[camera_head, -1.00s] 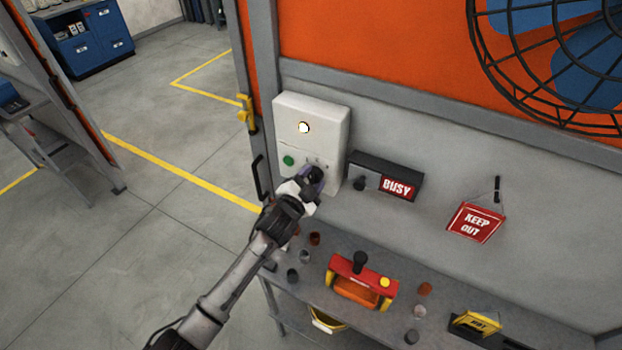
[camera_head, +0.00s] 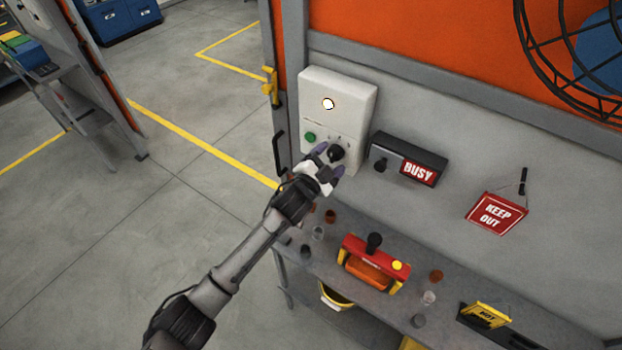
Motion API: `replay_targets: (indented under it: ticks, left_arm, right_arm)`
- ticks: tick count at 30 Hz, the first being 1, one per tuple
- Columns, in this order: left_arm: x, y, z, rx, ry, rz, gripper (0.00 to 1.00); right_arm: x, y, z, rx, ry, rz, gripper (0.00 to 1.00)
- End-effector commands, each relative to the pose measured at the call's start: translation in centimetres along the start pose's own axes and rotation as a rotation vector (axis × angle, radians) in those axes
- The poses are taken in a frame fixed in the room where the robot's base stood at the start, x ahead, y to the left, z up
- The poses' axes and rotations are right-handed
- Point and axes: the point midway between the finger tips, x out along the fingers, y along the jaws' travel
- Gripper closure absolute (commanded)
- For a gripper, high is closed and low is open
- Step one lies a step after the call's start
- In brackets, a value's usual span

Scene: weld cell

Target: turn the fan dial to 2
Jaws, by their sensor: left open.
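The white control box (camera_head: 348,93) is mounted on the grey wall panel. It carries a lit round lamp (camera_head: 328,104), a green button (camera_head: 310,136) and a black fan dial (camera_head: 337,152) low on its front. The marks around the dial are too small to read, so its setting cannot be told. My left gripper (camera_head: 329,161) is open right at the dial, its purple-tipped fingers to the left of and below the knob. Whether they touch it cannot be told. The fan (camera_head: 590,50) shows partly at the upper right. My right gripper is out of view.
A dark BUSY sign box (camera_head: 409,158) with its own black knob sits close right of the control box. A KEEP OUT sign (camera_head: 497,213) hangs further right. The bench below holds a red and yellow caddy (camera_head: 372,264) and several small cups. A door handle (camera_head: 279,153) is at left.

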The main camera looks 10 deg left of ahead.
Motion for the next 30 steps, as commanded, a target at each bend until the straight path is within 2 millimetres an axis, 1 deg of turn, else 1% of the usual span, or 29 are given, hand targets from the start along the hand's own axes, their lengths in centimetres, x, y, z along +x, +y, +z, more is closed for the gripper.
replay_targets:
  ticks: [12, 18, 24, 30]
  left_arm:
    - [-7.1, 0.1, 0.1, 0.0, 0.0, 0.0, 0.29]
    - [-10.1, 0.1, 0.1, 0.001, -0.001, 0.001, 0.29]
    - [-11.9, 0.0, 0.1, 0.0, -0.002, 0.0, 0.29]
    - [-12.6, 0.0, 0.0, 0.0, -0.001, 0.0, 0.29]
  right_arm:
    - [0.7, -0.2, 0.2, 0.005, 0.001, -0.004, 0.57]
    - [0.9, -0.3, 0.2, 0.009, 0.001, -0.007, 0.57]
    - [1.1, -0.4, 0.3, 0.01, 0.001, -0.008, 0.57]
    - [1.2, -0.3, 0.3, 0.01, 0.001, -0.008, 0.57]
